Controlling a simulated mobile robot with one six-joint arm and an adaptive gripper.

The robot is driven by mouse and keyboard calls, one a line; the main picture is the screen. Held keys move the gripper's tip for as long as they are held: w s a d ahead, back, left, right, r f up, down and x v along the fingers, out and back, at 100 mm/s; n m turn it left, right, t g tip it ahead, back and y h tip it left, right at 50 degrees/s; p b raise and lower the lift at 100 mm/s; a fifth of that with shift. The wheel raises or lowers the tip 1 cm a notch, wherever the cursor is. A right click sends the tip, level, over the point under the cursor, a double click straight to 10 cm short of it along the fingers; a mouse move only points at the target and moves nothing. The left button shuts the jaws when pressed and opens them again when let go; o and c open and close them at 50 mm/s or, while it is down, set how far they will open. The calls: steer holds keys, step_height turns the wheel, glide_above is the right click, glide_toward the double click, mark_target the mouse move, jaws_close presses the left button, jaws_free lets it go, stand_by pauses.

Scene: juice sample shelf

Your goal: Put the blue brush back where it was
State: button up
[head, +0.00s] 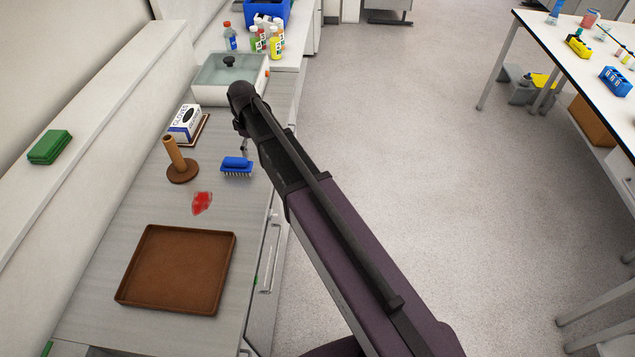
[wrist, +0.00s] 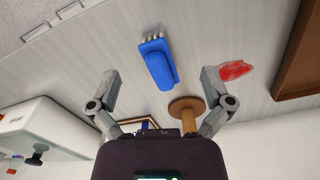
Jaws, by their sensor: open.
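The blue brush (head: 236,166) lies on the grey counter with its pale bristles down, right of a wooden stand and beyond a red spill. It also shows in the wrist view (wrist: 158,62), in front of and between my fingers, apart from them. My gripper (wrist: 165,85) is open and empty, with its two fingers spread wide. In the head view my arm reaches over the counter's right edge, and the gripper's fingers are mostly hidden behind the arm.
The wooden stand with an upright post (head: 174,160), a red spill (head: 202,203), a brown tray (head: 178,268) and a glove box (head: 186,122) share the counter. A lidded bath (head: 225,78) stands farther back. A green block (head: 49,147) sits on the left ledge.

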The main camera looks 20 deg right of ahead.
steer(key=s+d+m, duration=1)
steer(key=s+d, duration=0.6)
steer(key=s, duration=0.4)
steer(key=shift+s+m, duration=0.3)
steer(key=shift+m, duration=0.1)
steer(key=shift+f+b, duration=1.2)
steer(key=shift+b, duration=0.05)
